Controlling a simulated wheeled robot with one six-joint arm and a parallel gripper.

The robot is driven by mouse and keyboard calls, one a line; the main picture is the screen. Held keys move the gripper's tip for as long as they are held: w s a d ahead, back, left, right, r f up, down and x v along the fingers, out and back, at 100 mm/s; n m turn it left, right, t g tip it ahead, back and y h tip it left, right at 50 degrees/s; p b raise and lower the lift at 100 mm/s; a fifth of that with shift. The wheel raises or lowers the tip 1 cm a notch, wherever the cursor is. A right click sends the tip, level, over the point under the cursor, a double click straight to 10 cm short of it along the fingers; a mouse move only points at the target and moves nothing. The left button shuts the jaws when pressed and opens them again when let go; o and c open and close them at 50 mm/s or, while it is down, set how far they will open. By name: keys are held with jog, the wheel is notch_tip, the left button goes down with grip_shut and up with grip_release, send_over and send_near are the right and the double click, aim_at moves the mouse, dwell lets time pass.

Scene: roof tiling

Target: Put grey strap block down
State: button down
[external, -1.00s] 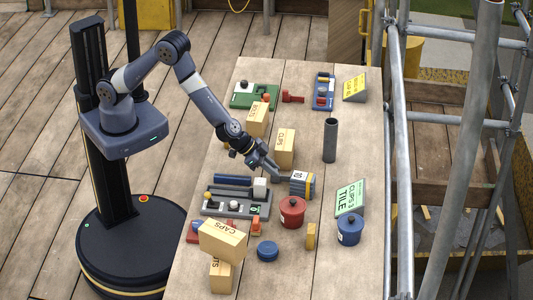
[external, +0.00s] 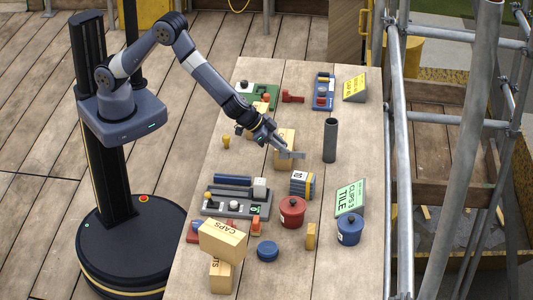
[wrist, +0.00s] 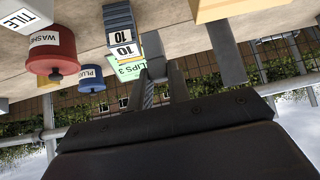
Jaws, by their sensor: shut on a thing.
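My gripper (external: 281,149) is shut on a small grey block (external: 293,155), held above the table beside the CLIPS box. In the wrist view the grey block (wrist: 152,45) sits between the fingertips (wrist: 152,75), and the picture is upside down. The striped stack labelled 10 (external: 302,186) stands on the table below and apart from the gripper. It also shows in the wrist view (wrist: 119,22). Whether the held block touches anything is hard to tell from these views.
A tan CLIPS box (external: 284,138) stands partly behind my gripper. A dark grey tube (external: 330,141) stands upright to the right. A red pot (external: 292,212), a blue pot (external: 349,229) and a green CLIPS 3 TILE sign (external: 350,198) stand nearer. The table between tube and stack is bare.

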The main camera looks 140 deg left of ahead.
jog(key=w+a+n+g+y+b, duration=0.2)
jog(key=w+a+n+b, duration=0.35)
jog(key=a, duration=0.65)
jog(key=shift+m, duration=0.75)
jog(key=f, duration=0.6)
jog(key=f+b, duration=0.1)
jog(key=f, duration=0.3)
jog(key=shift+w+d, duration=0.2)
jog(key=shift+w, duration=0.2)
jog(key=shift+f+g, duration=0.15)
jog(key=shift+g, duration=0.15)
jog(key=c, duration=1.3)
grip_release()
jog(key=shift+f, duration=0.1)
jog(key=shift+c, duration=0.2)
